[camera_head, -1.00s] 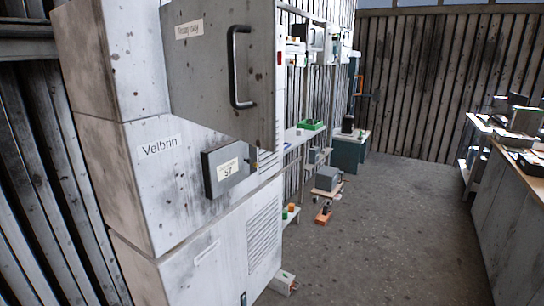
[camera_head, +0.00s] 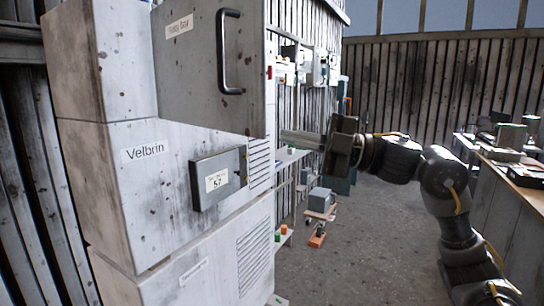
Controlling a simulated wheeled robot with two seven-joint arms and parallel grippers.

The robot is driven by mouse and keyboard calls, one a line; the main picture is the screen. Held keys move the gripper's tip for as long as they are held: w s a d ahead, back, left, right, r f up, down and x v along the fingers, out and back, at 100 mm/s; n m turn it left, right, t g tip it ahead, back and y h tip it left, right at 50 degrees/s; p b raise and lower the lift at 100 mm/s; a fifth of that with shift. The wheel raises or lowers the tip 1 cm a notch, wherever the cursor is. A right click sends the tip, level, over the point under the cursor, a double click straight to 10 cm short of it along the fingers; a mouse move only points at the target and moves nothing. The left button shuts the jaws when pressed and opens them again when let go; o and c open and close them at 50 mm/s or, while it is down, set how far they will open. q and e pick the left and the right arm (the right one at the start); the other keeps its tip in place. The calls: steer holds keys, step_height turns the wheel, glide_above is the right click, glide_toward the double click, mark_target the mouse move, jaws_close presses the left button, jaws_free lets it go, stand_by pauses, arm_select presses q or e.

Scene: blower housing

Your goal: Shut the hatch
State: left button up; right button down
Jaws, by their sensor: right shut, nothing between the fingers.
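The hatch (camera_head: 200,75) is a grey panel with a dark bar handle (camera_head: 229,50) on the upper part of the white housing (camera_head: 100,180). It appears to stand open, swung out from the housing. My right gripper (camera_head: 284,137) is shut and empty, its fingers pointing left. Its tips are just right of the hatch's lower right corner; I cannot tell whether they touch anything. My left gripper does not show.
A small grey box (camera_head: 216,180) marked 57 sits on the housing below the hatch. Shelves with items (camera_head: 290,157) run along the wall behind. A workbench (camera_head: 515,180) stands at the right. The floor (camera_head: 370,240) between is mostly clear.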

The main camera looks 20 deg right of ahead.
steer(key=s+a+r+n+g+h+b, duration=0.15)
steer(key=s+n, duration=0.25)
steer(key=s, duration=0.7)
steer(key=w+a+p, duration=0.5)
steer(key=shift+a+n, duration=0.15)
steer(key=shift+n, duration=0.15)
steer(key=shift+w+t+h, duration=0.1)
steer(key=shift+t+h, duration=0.15)
